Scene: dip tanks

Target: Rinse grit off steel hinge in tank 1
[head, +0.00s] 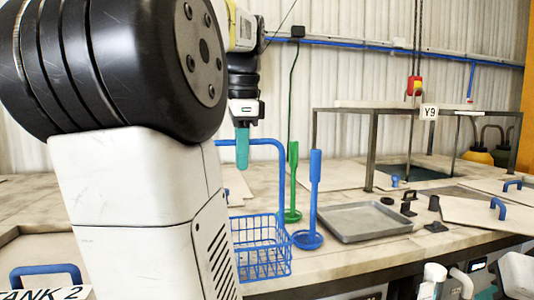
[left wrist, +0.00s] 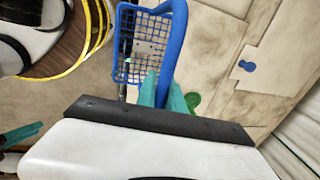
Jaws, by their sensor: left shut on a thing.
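A blue wire basket (head: 262,262) with a tall blue hooped handle (head: 268,143) is at the front edge of the worktop. My left gripper (head: 242,150) points down with its teal fingers shut on the top of that handle. In the left wrist view the fingers (left wrist: 157,92) are at the blue handle, above the basket (left wrist: 128,72). A pale grey piece with dark spots (left wrist: 148,48) shows inside the basket; it may be the steel hinge. Teal fingers that look like my right gripper (left wrist: 22,134) show at the left edge of the left wrist view, too partly seen to judge. I see no tank 1 label.
A "TANK 2" sign (head: 45,293) is by a blue-handled lid at lower left. Green (head: 293,185) and blue (head: 314,195) upright tools stand right of the basket. A grey tray (head: 363,221) lies beyond them. A frame marked Y9 (head: 429,112) stands over a dark opening.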

